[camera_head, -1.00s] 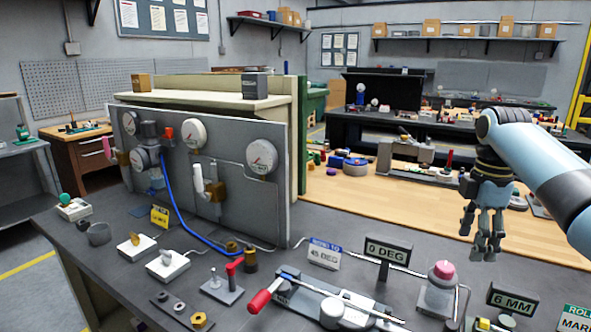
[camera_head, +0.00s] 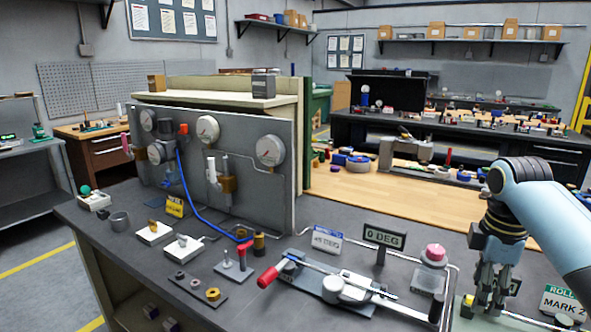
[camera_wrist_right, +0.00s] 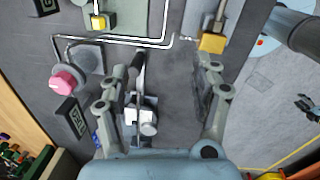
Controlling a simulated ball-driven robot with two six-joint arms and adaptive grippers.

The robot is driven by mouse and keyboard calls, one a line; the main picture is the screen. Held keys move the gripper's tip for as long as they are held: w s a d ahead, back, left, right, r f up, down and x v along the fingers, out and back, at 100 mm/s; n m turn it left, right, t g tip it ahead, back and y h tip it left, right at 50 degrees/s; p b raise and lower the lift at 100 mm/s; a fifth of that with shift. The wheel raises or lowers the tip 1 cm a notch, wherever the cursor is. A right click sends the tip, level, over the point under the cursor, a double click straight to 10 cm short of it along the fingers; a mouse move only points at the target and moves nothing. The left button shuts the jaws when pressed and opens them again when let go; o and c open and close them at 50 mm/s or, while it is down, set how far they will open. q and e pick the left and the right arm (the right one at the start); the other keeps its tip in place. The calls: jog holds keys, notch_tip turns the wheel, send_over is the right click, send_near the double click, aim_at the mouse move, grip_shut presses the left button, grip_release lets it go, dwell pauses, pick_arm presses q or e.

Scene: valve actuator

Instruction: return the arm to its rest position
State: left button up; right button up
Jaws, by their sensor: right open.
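My right gripper (camera_head: 488,298) hangs fingers-down at the right of the head view, over the right part of the grey bench (camera_head: 350,222). My right arm (camera_head: 553,220), pale blue with dark joints, comes in from the right edge. In the right wrist view the two fingers of the right gripper (camera_wrist_right: 165,100) stand wide apart with nothing held between them. Bench fixtures show below and beyond the fingers. My left gripper is not seen in the head view.
A bending fixture with a red-handled lever (camera_head: 267,277) lies left of the right gripper. A pink-topped post (camera_head: 434,254) and a "0 DEG" sign (camera_head: 384,236) stand nearby. A "MARK 2" sign (camera_head: 563,302) stands at right. A gauge panel (camera_head: 262,185) rises at back left.

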jog(key=s+a+f+m+t, duration=0.1)
jog(key=s+a+f+m, duration=0.15)
jog(key=s, duration=0.35)
jog(key=s+a+f+m, duration=0.1)
jog(key=s+f+m, duration=0.15)
jog(key=s, duration=0.35)
jog(key=s+a+r+m+t, duration=0.1)
jog(key=s+a+r+m, duration=0.2)
jog(key=s, duration=0.6)
jog(key=s+r+m+t, duration=0.1)
jog(key=s+r+m, duration=0.25)
jog(key=s, duration=0.45)
notch_tip(320, 180, down, 39)
jog(key=s+d+m+g+b, duration=0.1)
jog(key=s+d+g+b, duration=0.1)
jog(key=b, duration=1)
pick_arm(q)
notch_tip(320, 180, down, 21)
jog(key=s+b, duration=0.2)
jog(key=b, duration=0.7)
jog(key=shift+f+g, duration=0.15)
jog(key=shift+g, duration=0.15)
pick_arm(e)
jog(key=s+f, duration=0.9)
jog(key=f, duration=0.3)
jog(key=s+d+f, duration=0.1)
jog(key=s+f, duration=0.8)
jog(key=f, duration=0.4)
jog(key=shift+s+d+g, duration=0.15)
jog(key=shift+s+g, duration=0.25)
